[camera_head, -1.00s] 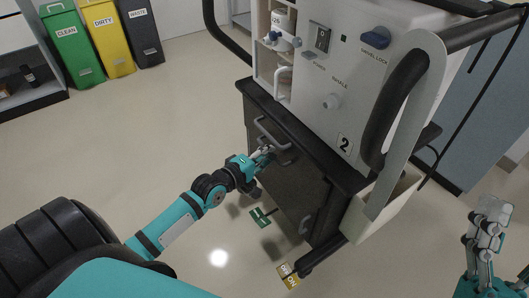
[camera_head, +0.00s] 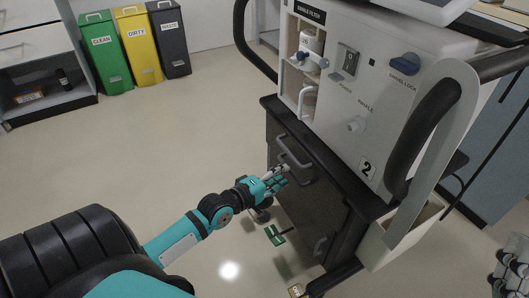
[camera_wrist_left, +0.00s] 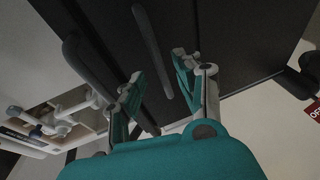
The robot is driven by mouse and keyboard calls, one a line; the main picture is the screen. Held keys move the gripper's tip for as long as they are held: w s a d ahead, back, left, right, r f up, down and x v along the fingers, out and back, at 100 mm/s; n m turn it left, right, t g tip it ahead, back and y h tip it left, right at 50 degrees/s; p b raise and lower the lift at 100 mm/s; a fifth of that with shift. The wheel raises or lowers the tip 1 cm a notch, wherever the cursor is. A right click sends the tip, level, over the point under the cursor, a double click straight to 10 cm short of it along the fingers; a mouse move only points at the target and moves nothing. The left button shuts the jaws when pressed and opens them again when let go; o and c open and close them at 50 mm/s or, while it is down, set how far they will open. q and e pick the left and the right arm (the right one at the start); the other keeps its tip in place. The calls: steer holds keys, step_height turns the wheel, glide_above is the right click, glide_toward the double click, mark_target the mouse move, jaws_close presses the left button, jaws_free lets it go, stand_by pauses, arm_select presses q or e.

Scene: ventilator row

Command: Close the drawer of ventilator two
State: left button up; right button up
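The drawer (camera_head: 310,168) is at the top of the cabinet front, with a grey bar handle (camera_head: 293,153). How far it stands out is hard to tell. My left gripper (camera_head: 284,176) is just in front of it, below the handle. In the left wrist view, its fingers (camera_wrist_left: 158,82) are apart and empty, facing the dark front and a long bar (camera_wrist_left: 152,50). Contact cannot be made out. My right gripper (camera_head: 511,268) is cut off at the lower right edge.
A pale side bin (camera_head: 400,240) and black rails flank the ventilator. Green (camera_head: 107,52), yellow (camera_head: 138,46) and dark (camera_head: 169,40) bins stand behind. The floor left of the cabinet is mostly clear.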

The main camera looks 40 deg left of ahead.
arm_select(q)
steer(key=v, duration=0.8)
steer(key=shift+s, duration=0.25)
steer(key=shift+r, duration=0.1)
